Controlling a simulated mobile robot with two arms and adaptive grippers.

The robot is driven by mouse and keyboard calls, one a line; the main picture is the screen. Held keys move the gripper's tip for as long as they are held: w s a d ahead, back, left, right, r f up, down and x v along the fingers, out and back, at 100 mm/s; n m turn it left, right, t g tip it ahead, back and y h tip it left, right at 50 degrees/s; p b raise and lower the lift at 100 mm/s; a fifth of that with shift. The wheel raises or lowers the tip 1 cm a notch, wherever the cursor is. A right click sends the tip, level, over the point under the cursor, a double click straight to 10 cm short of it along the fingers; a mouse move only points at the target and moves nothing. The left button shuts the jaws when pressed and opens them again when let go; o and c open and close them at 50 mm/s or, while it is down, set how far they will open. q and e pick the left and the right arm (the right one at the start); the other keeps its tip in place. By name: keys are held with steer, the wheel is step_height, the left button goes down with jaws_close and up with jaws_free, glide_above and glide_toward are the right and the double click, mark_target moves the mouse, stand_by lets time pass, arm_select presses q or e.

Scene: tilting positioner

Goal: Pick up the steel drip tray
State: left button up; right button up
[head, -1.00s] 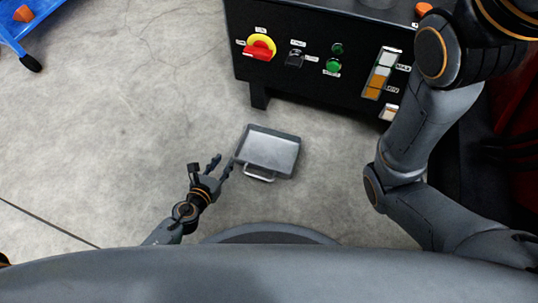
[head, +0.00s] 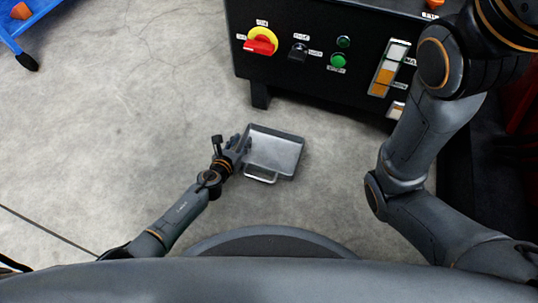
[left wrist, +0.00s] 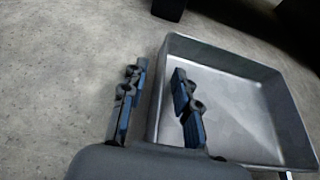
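The steel drip tray (head: 278,153) is a shallow grey square pan with a handle on its near side. It lies on the concrete floor, empty, and also shows in the left wrist view (left wrist: 238,112). My left gripper (head: 241,144) is at the tray's left edge. In the left wrist view, the gripper (left wrist: 158,82) is open, one finger outside the left wall and the other over the inside of the tray. A gap shows between each finger and the wall. My right gripper is out of view; only the right arm shows.
A black machine cabinet (head: 300,82) with a red-and-yellow switch (head: 261,42) and a green button (head: 338,60) stands just beyond the tray. A blue cart (head: 38,12) is at the far left. The floor left of the tray is clear.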

arm_select(q)
jaws_close()
steer(key=shift+r, duration=0.15)
